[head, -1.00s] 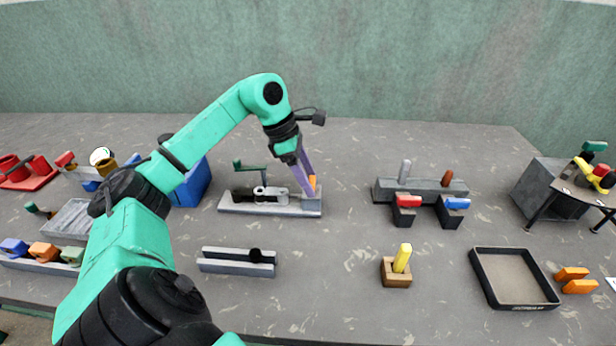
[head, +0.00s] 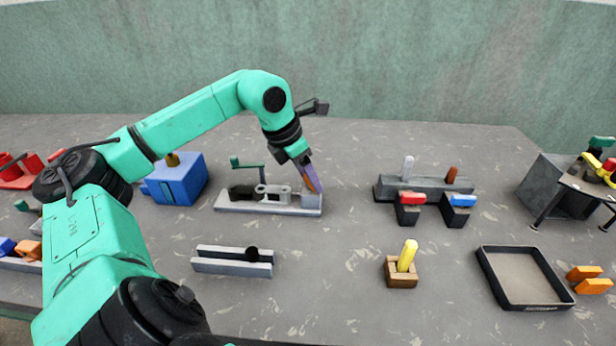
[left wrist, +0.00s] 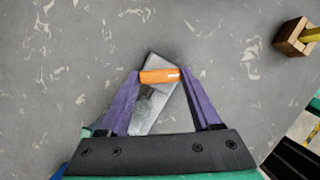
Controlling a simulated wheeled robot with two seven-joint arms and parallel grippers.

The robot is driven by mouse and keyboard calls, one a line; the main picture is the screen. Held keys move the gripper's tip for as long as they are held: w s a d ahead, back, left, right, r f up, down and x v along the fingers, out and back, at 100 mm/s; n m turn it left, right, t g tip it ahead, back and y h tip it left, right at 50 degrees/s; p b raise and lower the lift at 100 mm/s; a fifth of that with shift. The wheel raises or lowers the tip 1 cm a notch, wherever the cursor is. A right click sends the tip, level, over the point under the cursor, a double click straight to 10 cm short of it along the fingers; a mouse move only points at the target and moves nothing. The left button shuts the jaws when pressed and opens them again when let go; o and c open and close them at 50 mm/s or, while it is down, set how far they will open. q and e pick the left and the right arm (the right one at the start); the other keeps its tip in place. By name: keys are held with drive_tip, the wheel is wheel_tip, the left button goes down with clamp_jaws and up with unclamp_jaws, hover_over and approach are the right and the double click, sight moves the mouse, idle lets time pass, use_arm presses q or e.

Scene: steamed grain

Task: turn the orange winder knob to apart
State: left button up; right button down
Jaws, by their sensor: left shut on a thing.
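The winder is a long pale grey base (head: 240,207) with a green crank (head: 246,165) and a grey block at its right end. The orange winder knob (left wrist: 160,76) sits on top of that block. My left gripper (head: 316,186) reaches down over the right end; its purple fingers (left wrist: 161,75) are shut on the knob, one at each end of it. In the left wrist view the grey base runs slanted beneath the knob. In the head view the fingers hide most of the knob. My right gripper is not in view.
A blue box (head: 180,180) stands left of the winder. A slotted grey rail (head: 232,266) lies in front. A grey stand (head: 424,188) with red and blue pieces, a wooden block with a yellow peg (head: 402,274) and a black tray (head: 484,262) lie right.

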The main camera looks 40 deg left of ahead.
use_arm(q)
drive_tip(key=shift+d+r+n+y+p, duration=0.1)
drive_tip(key=shift+r+n+y+p, duration=0.15)
drive_tip(key=shift+n+y+p, duration=0.45)
drive_tip(key=n+p, duration=0.2)
drive_tip(key=n+y+p, duration=0.1)
drive_tip(key=n+p, duration=0.1)
drive_tip(key=n, duration=0.1)
drive_tip(key=shift+d+r, duration=0.1)
drive_tip(key=shift+d, duration=0.1)
drive_tip(key=shift+n+y+p, duration=0.5)
drive_tip(key=shift+n+p, duration=0.05)
drive_tip(key=shift+n, duration=0.65)
drive_tip(key=shift+w+d+f+n+g+y+p, duration=0.1)
drive_tip(key=shift+f+n+g+y+p, duration=0.1)
drive_tip(key=shift+n, duration=0.35)
drive_tip(key=shift+f+n+g+y+p, duration=0.1)
drive_tip(key=shift+n+g+y, duration=0.1)
drive_tip(key=shift+n, duration=0.35)
drive_tip(key=o, duration=1.4)
